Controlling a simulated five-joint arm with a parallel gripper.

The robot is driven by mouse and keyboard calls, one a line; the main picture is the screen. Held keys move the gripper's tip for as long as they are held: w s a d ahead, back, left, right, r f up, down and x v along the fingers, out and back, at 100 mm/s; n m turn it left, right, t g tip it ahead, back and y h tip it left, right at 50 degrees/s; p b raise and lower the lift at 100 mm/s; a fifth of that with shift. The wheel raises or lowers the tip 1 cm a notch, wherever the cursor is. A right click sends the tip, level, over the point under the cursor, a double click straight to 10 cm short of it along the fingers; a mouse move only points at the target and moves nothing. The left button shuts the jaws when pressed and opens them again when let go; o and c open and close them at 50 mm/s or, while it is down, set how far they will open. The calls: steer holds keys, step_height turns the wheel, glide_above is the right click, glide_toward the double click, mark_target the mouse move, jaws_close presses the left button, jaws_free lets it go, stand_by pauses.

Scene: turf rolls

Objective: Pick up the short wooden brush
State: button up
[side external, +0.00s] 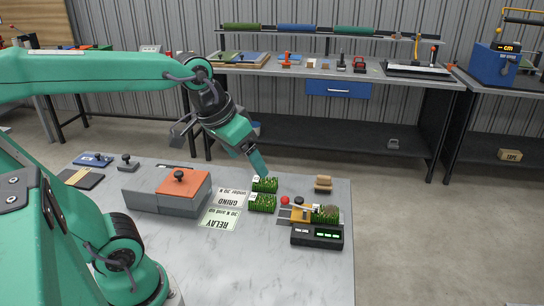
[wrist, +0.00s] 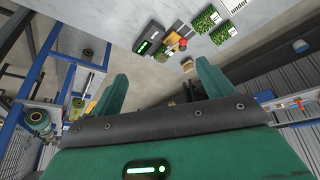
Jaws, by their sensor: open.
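The short wooden brush (side external: 323,183) appears to be the small tan block-like object near the right edge of the grey table (side external: 290,265). In the wrist view it shows as a small tan piece (wrist: 187,65) between my fingers in the picture, but well beyond them. My gripper (side external: 259,165) points down at a slant above the turf pieces, left of the brush and apart from it. In the wrist view my gripper (wrist: 163,80) has its two green fingers spread with nothing between them.
Two green turf pieces (side external: 262,204) stand below my gripper. A grey box with an orange lid (side external: 184,182) stands left.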

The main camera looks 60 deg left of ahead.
steer(key=w+a+r+n+g, duration=0.1)
steer(key=w+a+r+n, duration=0.1)
steer(key=w, duration=0.9)
steer(key=n+g, duration=0.4)
steer(key=n, duration=0.2)
glide_above(324, 176)
steer(key=f, duration=1.9)
steer(key=shift+s+d+f, duration=0.15)
steer(key=shift+d+f, duration=0.15)
steer(key=shift+w+a+f, duration=0.15)
steer(key=shift+w+f, duration=0.05)
steer(key=shift+f, duration=0.45)
steer(key=shift+f, duration=0.1)
steer(key=shift+a+f, duration=0.1)
steer(key=shift+f, duration=3.7)
